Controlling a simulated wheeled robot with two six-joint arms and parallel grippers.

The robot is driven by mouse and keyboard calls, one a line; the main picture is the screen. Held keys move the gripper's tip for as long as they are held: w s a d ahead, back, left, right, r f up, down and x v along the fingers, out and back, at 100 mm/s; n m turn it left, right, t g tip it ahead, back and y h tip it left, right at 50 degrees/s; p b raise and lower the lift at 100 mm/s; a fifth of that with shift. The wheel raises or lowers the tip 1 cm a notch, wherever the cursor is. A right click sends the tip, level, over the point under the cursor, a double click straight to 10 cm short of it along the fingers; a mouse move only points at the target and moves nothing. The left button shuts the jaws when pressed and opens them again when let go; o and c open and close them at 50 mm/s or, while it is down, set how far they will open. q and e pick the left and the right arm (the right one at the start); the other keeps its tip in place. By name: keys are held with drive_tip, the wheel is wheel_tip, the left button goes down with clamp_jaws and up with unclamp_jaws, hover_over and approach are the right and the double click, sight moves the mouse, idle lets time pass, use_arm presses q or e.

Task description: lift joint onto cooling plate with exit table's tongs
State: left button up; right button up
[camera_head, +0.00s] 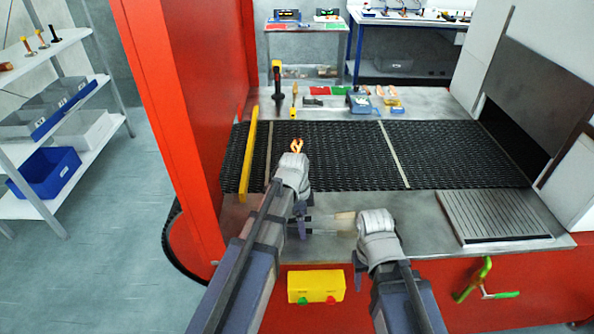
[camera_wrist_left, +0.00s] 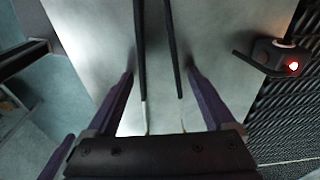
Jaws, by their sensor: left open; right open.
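The joint (camera_head: 296,146) glows orange on the dark mesh belt (camera_head: 345,165), just beyond my left arm. The left wrist view shows a dark piece with a red glow (camera_wrist_left: 280,57) at the belt's edge. The tongs (camera_head: 325,231) lie on the metal exit table between my two grippers; their two dark arms (camera_wrist_left: 140,50) show in the left wrist view. My left gripper (camera_head: 304,228) is open, with its purple fingers either side of the tongs in its wrist view. My right gripper (camera_head: 357,268) is open and empty at the table's front edge. The ribbed cooling plate (camera_head: 495,215) is bare.
A yellow bar (camera_head: 248,155) crosses the belt's left side, near a red upright (camera_head: 185,110). Tools and small parts lie on the metal strip behind the belt. Shelves stand left.

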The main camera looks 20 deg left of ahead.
use_arm(q)
drive_tip(key=shift+c, duration=0.2)
drive_tip(key=c, duration=0.7)
drive_tip(key=shift+o, duration=0.2)
drive_tip(key=shift+r, duration=0.1)
wheel_tip(320, 180, up, 12)
drive_tip(key=p, duration=1.2)
wheel_tip(320, 180, down, 8)
drive_tip(key=b, duration=0.8)
drive_tip(key=shift+f, duration=0.25)
drive_tip(key=shift+r, duration=0.1)
